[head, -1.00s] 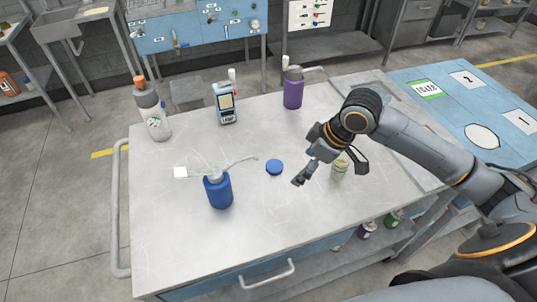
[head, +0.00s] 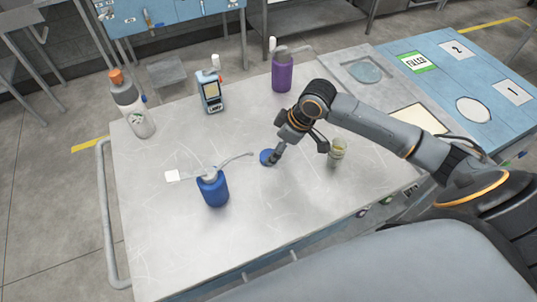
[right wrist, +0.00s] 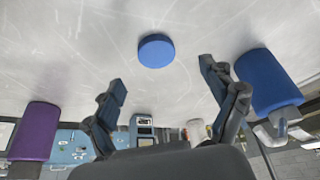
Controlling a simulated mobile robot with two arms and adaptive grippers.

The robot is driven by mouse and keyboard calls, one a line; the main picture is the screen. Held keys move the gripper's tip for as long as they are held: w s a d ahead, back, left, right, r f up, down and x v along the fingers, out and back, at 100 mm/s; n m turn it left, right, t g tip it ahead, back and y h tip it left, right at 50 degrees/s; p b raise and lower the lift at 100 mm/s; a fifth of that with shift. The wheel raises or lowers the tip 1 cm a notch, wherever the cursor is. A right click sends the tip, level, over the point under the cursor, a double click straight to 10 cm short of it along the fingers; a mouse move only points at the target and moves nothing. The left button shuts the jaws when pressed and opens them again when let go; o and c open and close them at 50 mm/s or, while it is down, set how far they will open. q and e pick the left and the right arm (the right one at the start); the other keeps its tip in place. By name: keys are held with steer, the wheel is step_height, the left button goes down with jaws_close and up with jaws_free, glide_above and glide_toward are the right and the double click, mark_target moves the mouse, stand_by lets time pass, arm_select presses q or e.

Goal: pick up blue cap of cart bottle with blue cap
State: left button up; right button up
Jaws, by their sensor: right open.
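The blue cap (head: 265,157) lies flat and loose on the cart top; it also shows in the right wrist view (right wrist: 156,50). My right gripper (head: 298,151) is open and empty just right of the cap in the head view, with one finger partly over the cap's edge. In the right wrist view the spread fingers (right wrist: 162,76) are apart, and the cap shows beyond the tips, between their lines. The blue bottle (head: 214,189) stands upright to the left of the cap, with a pump spout; it shows at the right in the wrist view (right wrist: 266,82). My left gripper is not in view.
A purple bottle (head: 282,73), a blue handheld device (head: 211,92) and a grey bottle with an orange top (head: 132,106) stand farther back. The cart's front middle is clear.

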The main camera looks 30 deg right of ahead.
steer(key=shift+p+x, duration=0.55)
steer(key=shift+x, duration=0.4)
steer(key=shift+d+x, duration=0.2)
steer(key=shift+x, duration=1)
steer(key=shift+w+f, duration=0.1)
steer(key=shift+f, duration=0.3)
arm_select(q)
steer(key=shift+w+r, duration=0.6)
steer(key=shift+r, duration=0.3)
arm_select(e)
steer(key=c, duration=0.8)
steer(key=shift+c, duration=0.2)
